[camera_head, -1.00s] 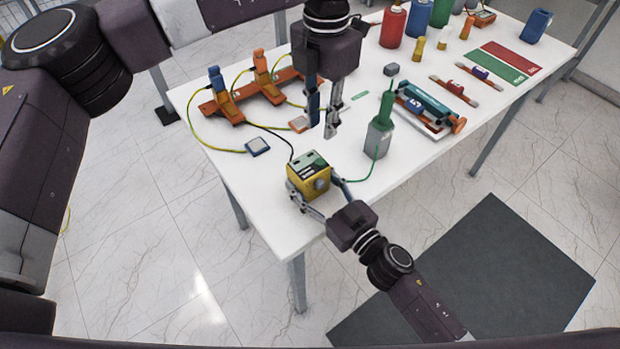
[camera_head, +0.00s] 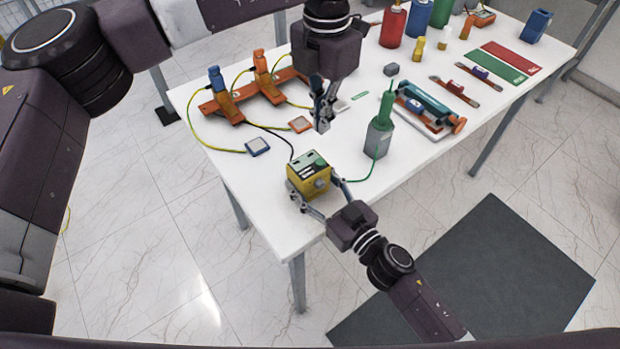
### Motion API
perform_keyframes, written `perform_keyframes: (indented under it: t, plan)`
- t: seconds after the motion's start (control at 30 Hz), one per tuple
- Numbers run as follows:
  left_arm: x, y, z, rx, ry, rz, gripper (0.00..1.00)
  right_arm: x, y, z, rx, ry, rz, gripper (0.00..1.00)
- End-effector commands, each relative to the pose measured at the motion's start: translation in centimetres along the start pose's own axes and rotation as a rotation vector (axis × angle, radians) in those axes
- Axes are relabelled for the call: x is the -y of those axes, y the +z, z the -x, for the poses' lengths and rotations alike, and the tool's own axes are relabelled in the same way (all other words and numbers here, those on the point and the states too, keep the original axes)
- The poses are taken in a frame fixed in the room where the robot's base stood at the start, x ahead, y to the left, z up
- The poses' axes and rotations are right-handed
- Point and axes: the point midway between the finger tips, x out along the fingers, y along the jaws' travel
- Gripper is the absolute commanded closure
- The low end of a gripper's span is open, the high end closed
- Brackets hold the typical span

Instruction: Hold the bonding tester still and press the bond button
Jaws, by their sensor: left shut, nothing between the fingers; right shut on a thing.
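The bonding tester is a small yellow box (camera_head: 303,181) with a green-and-dark top face, standing near the front edge of the white table. My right gripper (camera_head: 321,189) is shut on it, one finger on each side. I cannot make out which part is the bond button. My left gripper (camera_head: 322,128) points down above the table, behind the tester and apart from it. Its fingers are together with nothing between them. The tester's lower sides are partly hidden by the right fingers.
A grey holder with a green probe (camera_head: 379,137) stands right of the tester, its green cable running to the tester. Orange clamp bars (camera_head: 250,92) with yellow-green wires lie at the left. Blue (camera_head: 258,146) and orange (camera_head: 300,124) pads lie nearby. A teal-handled device (camera_head: 428,105) stands right.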

Motion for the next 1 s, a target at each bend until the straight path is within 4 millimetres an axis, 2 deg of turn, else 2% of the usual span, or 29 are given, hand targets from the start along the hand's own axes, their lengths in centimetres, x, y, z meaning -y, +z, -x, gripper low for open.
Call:
perform_keyframes:
  t: [0.63, 0.77, 0.9, 1.0]
  plan:
    - [0.1, 0.0, -0.5, 0.018, -0.005, -0.030, 1.00, 0.0, 0.1, 0.0, 0.001, 0.001, 0.000, 0.83]
    - [0.3, 0.1, -1.8, 0.088, -0.018, -0.134, 1.00, 0.0, 0.1, 0.0, 0.001, 0.001, 0.000, 0.83]
    - [0.7, 0.3, -3.0, 0.237, -0.014, -0.309, 1.00, 0.0, 0.1, 0.0, 0.001, 0.001, 0.000, 0.83]
    - [0.8, 0.5, -3.1, 0.366, 0.015, -0.435, 1.00, 0.0, 0.1, 0.0, 0.001, 0.001, 0.000, 0.83]
